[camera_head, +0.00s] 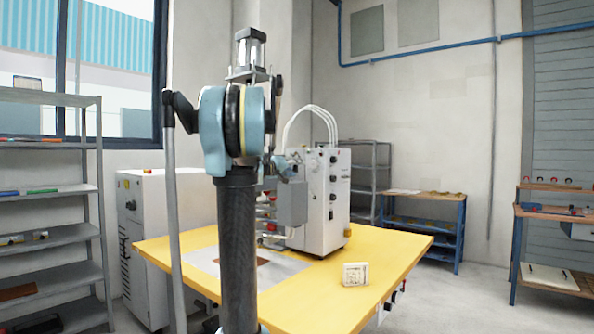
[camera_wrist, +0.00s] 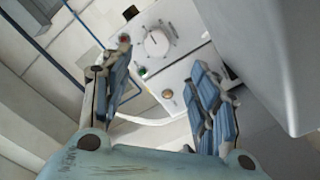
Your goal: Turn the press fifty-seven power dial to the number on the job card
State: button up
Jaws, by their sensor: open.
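The white press (camera_head: 322,205) stands on the yellow table (camera_head: 395,262), with several dark knobs on its front panel. In the wrist view, a pale round dial (camera_wrist: 157,42) with small marks around it sits on a white panel beyond my fingertips. I cannot read its setting or its label. A small white card (camera_head: 355,274) with dark markings stands near the table's front right edge; its writing is too small to read. My gripper (camera_wrist: 160,62) is open and empty, its blue-padded fingers apart from the dial. In the head view my arm hides much of the gripper.
A green button (camera_wrist: 142,71) and a brownish round knob (camera_wrist: 167,93) are near the dial. White hoses (camera_head: 312,112) arch over the press. A white cabinet (camera_head: 150,225) and a grey shelf rack (camera_head: 45,190) stand left. The table around the card is clear.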

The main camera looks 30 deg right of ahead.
jog(key=shift+a, duration=0.15)
jog(key=n, duration=0.2)
send_near(311, 165)
jog(key=x, duration=0.9)
jog(key=shift+s, duration=0.1)
dwell(0.7)
jog(key=shift+r, duration=0.1)
jog(key=c, duration=1.1)
